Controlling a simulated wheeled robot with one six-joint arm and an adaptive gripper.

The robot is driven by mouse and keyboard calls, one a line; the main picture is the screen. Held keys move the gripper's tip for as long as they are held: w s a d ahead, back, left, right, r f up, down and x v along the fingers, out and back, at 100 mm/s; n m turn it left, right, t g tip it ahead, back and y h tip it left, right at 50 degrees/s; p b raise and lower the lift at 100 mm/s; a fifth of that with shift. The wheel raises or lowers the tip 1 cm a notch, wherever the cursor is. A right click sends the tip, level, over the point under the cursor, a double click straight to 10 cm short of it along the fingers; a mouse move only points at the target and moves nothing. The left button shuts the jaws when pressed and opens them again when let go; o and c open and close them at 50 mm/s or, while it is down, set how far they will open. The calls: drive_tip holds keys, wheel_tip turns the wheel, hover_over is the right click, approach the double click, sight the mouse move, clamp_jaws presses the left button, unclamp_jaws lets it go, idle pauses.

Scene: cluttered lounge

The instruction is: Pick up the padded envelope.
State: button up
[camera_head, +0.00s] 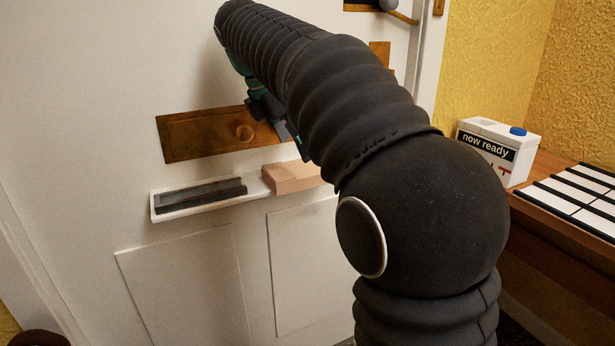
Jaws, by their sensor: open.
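A flat, pinkish-tan block-like item (292,177), which looks like the padded envelope, lies on the right part of a narrow white ledge on the white door. Its right end is hidden behind my arm. My gripper (288,134) is above it, in front of the brass plate, with its fingers pointing down and to the right. The gripper is open and does not appear to hold anything. My arm hides part of it, and I cannot tell the exact gap between its fingers and the item.
The white ledge (255,187) carries a dark grey bar (203,196) at its left. A brass plate (190,137) with a knob is above. At the right, a wooden table (540,230) holds a white "now ready" container (500,150) and a black-and-white grid panel (575,195).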

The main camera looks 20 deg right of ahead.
sight(305, 167)
drive_tip(key=shift+b+x, duration=0.8)
drive_tip(key=shift+x, duration=1.8)
drive_tip(key=shift+w, duration=0.15)
drive_tip(key=c, duration=1)
